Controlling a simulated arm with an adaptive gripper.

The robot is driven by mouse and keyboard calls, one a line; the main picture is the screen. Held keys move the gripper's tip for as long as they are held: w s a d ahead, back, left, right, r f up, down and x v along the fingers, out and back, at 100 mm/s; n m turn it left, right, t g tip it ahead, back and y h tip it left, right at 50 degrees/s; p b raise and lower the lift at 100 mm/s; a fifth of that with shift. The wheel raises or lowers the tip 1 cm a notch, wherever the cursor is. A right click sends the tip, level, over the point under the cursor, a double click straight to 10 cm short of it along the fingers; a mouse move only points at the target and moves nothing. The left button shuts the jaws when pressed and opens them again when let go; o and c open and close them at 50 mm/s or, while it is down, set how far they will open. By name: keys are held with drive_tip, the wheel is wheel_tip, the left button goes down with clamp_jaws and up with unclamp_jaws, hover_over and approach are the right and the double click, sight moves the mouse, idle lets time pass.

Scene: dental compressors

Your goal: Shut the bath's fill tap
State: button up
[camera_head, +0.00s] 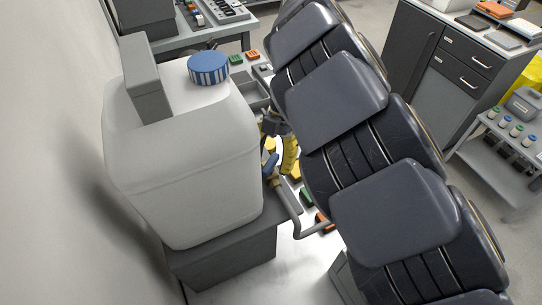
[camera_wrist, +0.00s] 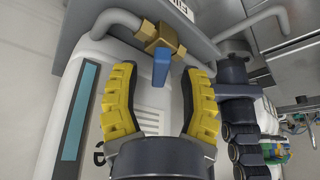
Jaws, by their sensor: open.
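The tap has a brass body (camera_wrist: 163,40) on a bent grey pipe (camera_wrist: 122,20), with a blue lever (camera_wrist: 160,62). In the wrist view the lever points down the picture, across the line of the pipe. My gripper (camera_wrist: 162,78) has yellow ribbed fingers, open, one on each side of the lever's lower end; neither visibly touches it. In the head view the blue lever (camera_head: 270,164) is small and partly hidden, beside a yellow finger (camera_head: 289,155) of my gripper. The bath itself cannot be clearly made out.
A large white tank (camera_head: 185,155) with a blue cap (camera_head: 208,68) stands on a grey base (camera_head: 225,255), close left of the tap. A bent grey pipe (camera_head: 291,205) runs below it. A drawer cabinet (camera_head: 440,75) and a trolley (camera_head: 505,155) stand at right, with open floor nearby.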

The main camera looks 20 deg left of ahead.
clamp_jaws()
drive_tip(key=shift+f, duration=0.1)
idle(0.4)
drive_tip(key=m+y, duration=0.1)
drive_tip(key=m, duration=0.2)
drive_tip(key=shift+d+m+t, duration=0.1)
drive_tip(key=shift+m+t, duration=0.2)
drive_tip(key=shift+m+t+y, duration=0.3)
drive_tip(key=shift+m+y, duration=0.5)
drive_tip(key=shift+m, duration=1)
drive_tip(key=shift+s, duration=0.1)
